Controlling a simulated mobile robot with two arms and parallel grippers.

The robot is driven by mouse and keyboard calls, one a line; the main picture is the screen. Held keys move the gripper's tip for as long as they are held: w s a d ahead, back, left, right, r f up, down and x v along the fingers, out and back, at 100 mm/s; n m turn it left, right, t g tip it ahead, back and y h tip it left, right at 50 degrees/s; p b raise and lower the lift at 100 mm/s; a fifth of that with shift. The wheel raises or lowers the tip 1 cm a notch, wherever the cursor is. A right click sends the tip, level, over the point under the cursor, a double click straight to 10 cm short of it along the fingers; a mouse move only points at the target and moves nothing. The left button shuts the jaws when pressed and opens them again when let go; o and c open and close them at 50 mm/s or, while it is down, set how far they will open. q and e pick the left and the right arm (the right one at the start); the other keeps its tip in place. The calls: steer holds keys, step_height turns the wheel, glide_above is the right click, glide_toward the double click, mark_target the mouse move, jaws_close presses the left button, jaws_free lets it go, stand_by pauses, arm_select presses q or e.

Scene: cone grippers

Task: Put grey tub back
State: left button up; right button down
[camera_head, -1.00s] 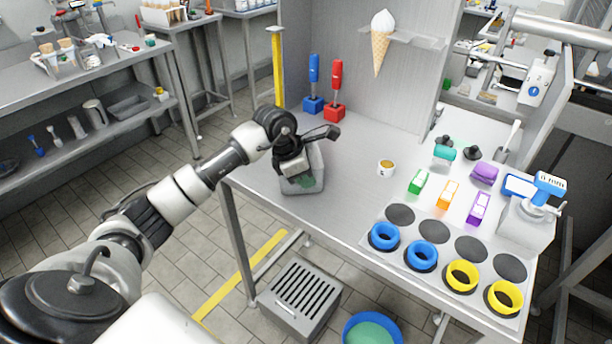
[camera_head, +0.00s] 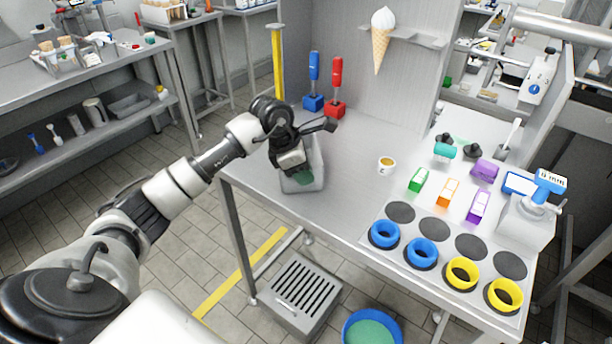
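The grey tub (camera_head: 316,178) stands on the left end of the steel table, with something green showing inside it. My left gripper (camera_head: 292,160) is over the tub at its upper left side and covers part of its rim. The fingers are mostly hidden by the gripper body, so I cannot tell whether they are shut on the tub or only beside it. My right gripper is not in view.
The steel table (camera_head: 345,190) is clear right of the tub up to a small cup (camera_head: 386,164). Blue (camera_head: 313,85) and red (camera_head: 336,90) handled tools stand behind. Blue rings (camera_head: 384,235), yellow rings (camera_head: 462,273) and small coloured boxes (camera_head: 448,192) are at the right.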

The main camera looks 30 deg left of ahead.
arm_select(q)
steer(key=v, duration=1)
steer(key=shift+r+b, duration=0.15)
steer(key=shift+b, duration=0.25)
